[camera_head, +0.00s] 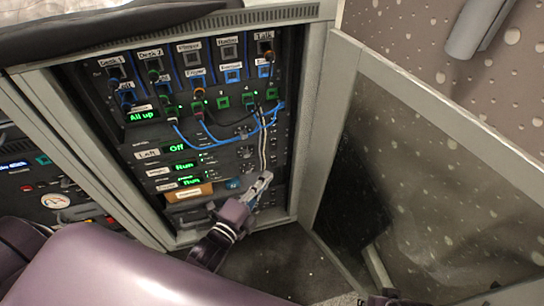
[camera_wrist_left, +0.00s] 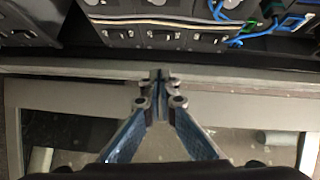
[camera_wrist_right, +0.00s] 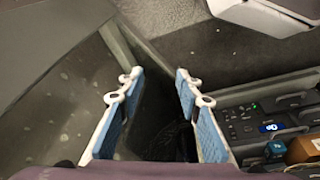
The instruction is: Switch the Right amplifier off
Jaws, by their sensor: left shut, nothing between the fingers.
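In the head view the amplifier rows sit low in the open rack. The row labelled Left (camera_head: 147,154) has a green display reading Off (camera_head: 177,148). Below it, two rows have green displays reading Run (camera_head: 184,166) and Run (camera_head: 191,182); their small labels are too blurred to read surely. My left gripper (camera_head: 262,183) is shut and empty, near the right side of the rack's lower rows; contact cannot be told. It also shows shut in the left wrist view (camera_wrist_left: 160,80). My right gripper (camera_wrist_right: 160,87) is open and empty in the right wrist view.
Blue and white cables (camera_head: 262,140) hang across the panel beneath a patch row of coloured sockets. An orange-brown box (camera_head: 188,194) sits below the amplifiers. A framed glass door (camera_head: 430,170) stands open at the right. Other equipment (camera_head: 50,190) stands at the left.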

